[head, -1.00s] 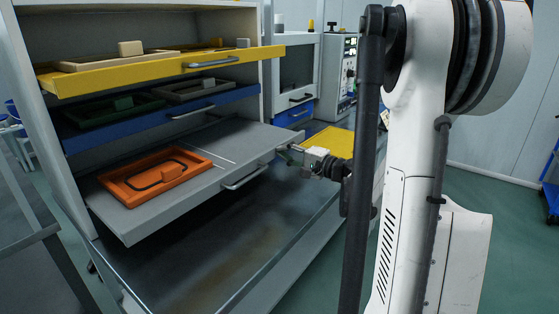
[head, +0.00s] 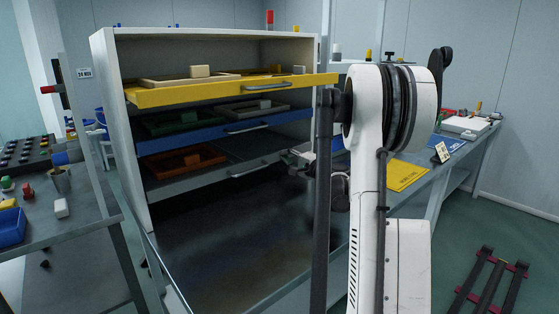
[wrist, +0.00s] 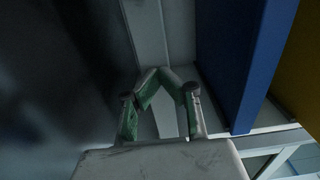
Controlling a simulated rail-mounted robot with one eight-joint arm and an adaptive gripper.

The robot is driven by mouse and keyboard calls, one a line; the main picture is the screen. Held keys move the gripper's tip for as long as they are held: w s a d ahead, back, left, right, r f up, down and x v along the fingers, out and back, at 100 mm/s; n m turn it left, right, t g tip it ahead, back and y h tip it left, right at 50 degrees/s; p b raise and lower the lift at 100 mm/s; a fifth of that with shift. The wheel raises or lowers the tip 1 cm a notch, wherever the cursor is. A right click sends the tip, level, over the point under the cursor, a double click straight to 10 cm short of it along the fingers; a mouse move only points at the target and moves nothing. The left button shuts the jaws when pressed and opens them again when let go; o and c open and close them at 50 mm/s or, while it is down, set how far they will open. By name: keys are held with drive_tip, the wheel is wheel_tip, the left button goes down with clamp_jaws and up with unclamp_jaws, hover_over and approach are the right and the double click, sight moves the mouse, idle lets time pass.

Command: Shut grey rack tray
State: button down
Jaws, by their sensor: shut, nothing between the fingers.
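The grey rack tray (head: 190,184) is the lowest of three trays in the head view. It lies mostly inside the rack, its front close to the rack opening. I cannot tell if it is fully flush. An orange frame (head: 183,163) rests in it. A bar handle (head: 248,170) is on its front. My gripper (head: 298,158) is at the right end of that front. In the wrist view my gripper (wrist: 165,72) is shut and empty, its fingertips at a pale grey panel, likely the tray front. Whether they touch it is unclear.
The blue tray (head: 190,138) is just above the grey one. The yellow tray (head: 200,93) above it sticks out farther. The blue front (wrist: 258,65) stands close right of my fingers in the wrist view. The bench top (head: 235,235) below is clear.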

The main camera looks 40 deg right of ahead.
drive_tip(key=shift+w, duration=0.25)
drive_tip(key=shift+s, duration=0.15)
drive_tip(key=s+p, duration=0.2)
drive_tip(key=s, duration=1.2)
drive_tip(key=shift+a, duration=0.45)
drive_tip(key=shift+w, duration=0.1)
